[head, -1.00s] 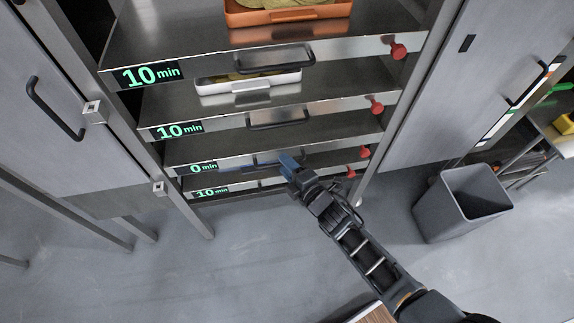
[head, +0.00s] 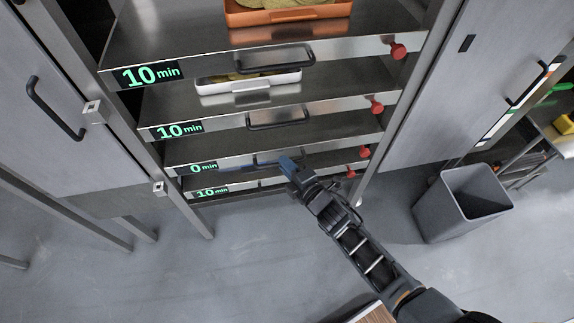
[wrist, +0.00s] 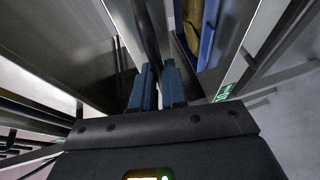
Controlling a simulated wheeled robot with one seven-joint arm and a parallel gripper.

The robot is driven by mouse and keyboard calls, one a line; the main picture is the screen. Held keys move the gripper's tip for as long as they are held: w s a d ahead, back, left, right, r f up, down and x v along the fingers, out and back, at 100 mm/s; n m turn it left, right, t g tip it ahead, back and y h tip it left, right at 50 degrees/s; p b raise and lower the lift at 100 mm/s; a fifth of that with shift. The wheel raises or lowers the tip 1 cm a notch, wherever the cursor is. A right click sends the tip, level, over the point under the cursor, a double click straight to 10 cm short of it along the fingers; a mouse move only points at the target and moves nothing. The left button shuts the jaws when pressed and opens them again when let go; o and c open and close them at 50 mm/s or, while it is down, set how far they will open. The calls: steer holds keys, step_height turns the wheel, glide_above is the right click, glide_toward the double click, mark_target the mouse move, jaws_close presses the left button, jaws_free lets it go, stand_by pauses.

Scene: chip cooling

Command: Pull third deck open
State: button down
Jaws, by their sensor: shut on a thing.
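The third deck (head: 338,140) is a steel shelf with a green "0 min" label (head: 203,168) at its left front and a red knob at its right. Its dark handle (head: 262,160) is partly hidden by my gripper (head: 289,163). My gripper is shut on this handle from the front right in the head view. In the wrist view, my gripper's blue fingers (wrist: 158,88) are close together around a dark bar (wrist: 149,36), which runs upward between them. How far the deck is out is hard to tell.
Decks with "10 min" labels lie above and below. An orange tray (head: 285,14) and a white tray (head: 249,84) stand on the upper ones. A blue tray (wrist: 209,35) shows in the wrist view. A grey bin (head: 463,205) stands right; floor in front is clear.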

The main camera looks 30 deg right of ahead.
steer(key=s+a+b, duration=0.2)
steer(key=s+a, duration=0.2)
steer(key=s, duration=0.9)
steer(key=s+a+b, duration=0.2)
steer(key=s+a, duration=0.3)
steer(key=s, duration=0.9)
steer(key=shift+s, duration=0.3)
steer(key=c, duration=1.2)
jaws_free()
steer(key=s, duration=0.2)
steer(key=s+r, duration=0.1)
steer(key=s, duration=0.2)
steer(key=s+b, duration=0.1)
steer(key=s, duration=0.1)
steer(key=shift+s+d+r, duration=0.15)
steer(key=shift+s+d, duration=0.15)
steer(key=shift+d, duration=0.05)
